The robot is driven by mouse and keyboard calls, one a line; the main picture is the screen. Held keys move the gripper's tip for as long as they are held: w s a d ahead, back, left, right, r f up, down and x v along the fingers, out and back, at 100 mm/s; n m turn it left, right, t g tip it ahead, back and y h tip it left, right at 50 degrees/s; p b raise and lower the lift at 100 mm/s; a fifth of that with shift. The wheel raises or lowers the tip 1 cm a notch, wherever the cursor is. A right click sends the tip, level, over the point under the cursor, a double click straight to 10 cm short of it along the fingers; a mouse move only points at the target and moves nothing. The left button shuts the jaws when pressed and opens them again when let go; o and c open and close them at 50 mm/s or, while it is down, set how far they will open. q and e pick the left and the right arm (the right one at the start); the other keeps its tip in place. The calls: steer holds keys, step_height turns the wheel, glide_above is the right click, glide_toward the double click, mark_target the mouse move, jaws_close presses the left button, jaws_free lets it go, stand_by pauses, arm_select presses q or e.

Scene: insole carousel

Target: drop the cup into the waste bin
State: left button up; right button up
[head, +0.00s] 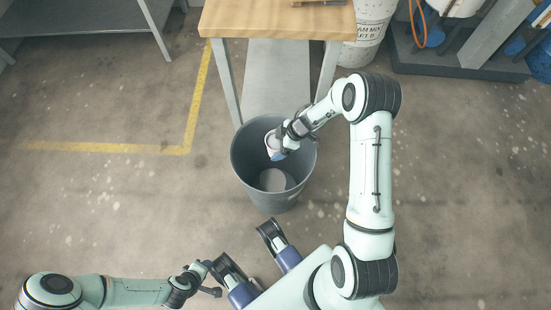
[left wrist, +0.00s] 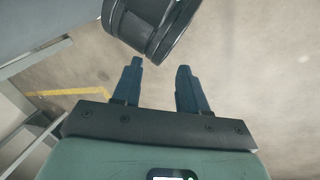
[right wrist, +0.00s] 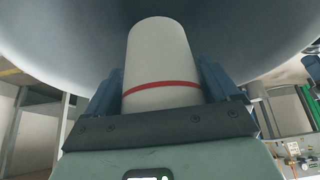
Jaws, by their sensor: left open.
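The grey waste bin (head: 239,173) stands open on the floor below the wooden table. A pale round patch, apparently its bottom, shows inside. My right gripper (head: 276,145) is over the bin's mouth, near the upper rim. It is shut on the white cup (head: 271,147), which is tilted. In the right wrist view the cup (right wrist: 160,60) has a red band and sits between the two blue fingers, with the bin's grey inner wall (right wrist: 250,40) behind it. My left gripper (left wrist: 160,80) is open and empty, away from the bin.
A wooden table (head: 260,20) stands just behind the bin, its legs close to the bin's rim. A white container (head: 367,25) is to the right of the table. A grey shelf (head: 80,17) is at the upper left. The floor with a yellow line (head: 110,147) is clear.

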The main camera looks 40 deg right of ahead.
steer(key=shift+o, duration=0.6)
arm_select(q)
steer(key=s+d+r+g+h+p, duration=0.1)
steer(key=s+d+r+g+p, duration=0.1)
steer(key=s+r+p, duration=0.3)
steer(key=shift+s+d+r, duration=0.4)
steer(key=shift+s+d, duration=0.05)
steer(key=shift+s, duration=0.35)
arm_select(e)
steer(key=v, duration=1.3)
steer(key=shift+r, duration=0.2)
steer(key=shift+s+d, duration=0.1)
